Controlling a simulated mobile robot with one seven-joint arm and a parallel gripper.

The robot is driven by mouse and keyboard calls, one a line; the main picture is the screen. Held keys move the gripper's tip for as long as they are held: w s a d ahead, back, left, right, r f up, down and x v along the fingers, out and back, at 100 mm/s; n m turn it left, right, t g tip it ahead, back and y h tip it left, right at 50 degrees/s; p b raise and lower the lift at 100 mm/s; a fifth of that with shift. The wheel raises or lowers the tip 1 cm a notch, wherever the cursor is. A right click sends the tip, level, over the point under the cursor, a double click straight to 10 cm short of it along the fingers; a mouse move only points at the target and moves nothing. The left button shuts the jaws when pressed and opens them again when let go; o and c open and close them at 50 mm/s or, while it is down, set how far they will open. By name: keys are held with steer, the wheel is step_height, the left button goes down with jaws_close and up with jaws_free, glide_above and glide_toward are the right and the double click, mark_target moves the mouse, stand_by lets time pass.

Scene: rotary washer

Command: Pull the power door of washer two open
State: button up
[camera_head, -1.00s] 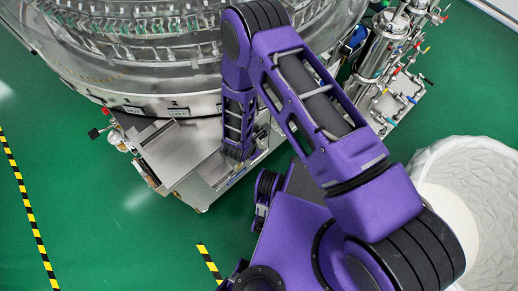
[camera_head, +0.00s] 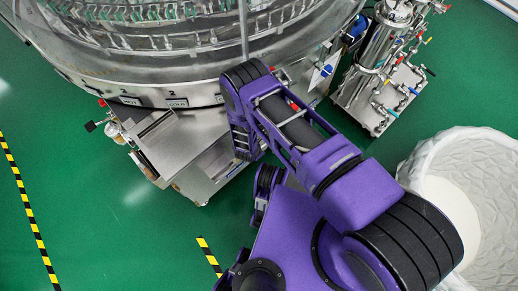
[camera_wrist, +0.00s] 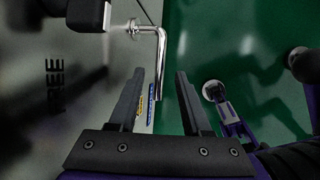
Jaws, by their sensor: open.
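In the wrist view my gripper (camera_wrist: 161,74) is open, its two dark fingers apart with nothing held between them. A bent, shiny metal handle (camera_wrist: 161,55) sits just beyond the fingertips, its lower end reaching toward the gap between them. It is fixed to a grey panel (camera_wrist: 90,90) marked "FREE". I cannot tell whether this panel is the power door of washer two. In the head view the round washer (camera_head: 150,93) carries a "2" mark above a steel cabinet (camera_head: 180,140). My arm hides the cabinet's right side, and my gripper is not visible there.
A steel filter unit (camera_head: 385,60) with several coloured valves stands at the upper right. A white textured tub (camera_head: 480,160) is at the right. Yellow-black floor tape (camera_head: 25,205) runs at the left. Green floor is clear at the lower left.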

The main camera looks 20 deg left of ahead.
steer(key=shift+b+x, duration=0.35)
steer(key=shift+x, duration=1.3)
jaws_close()
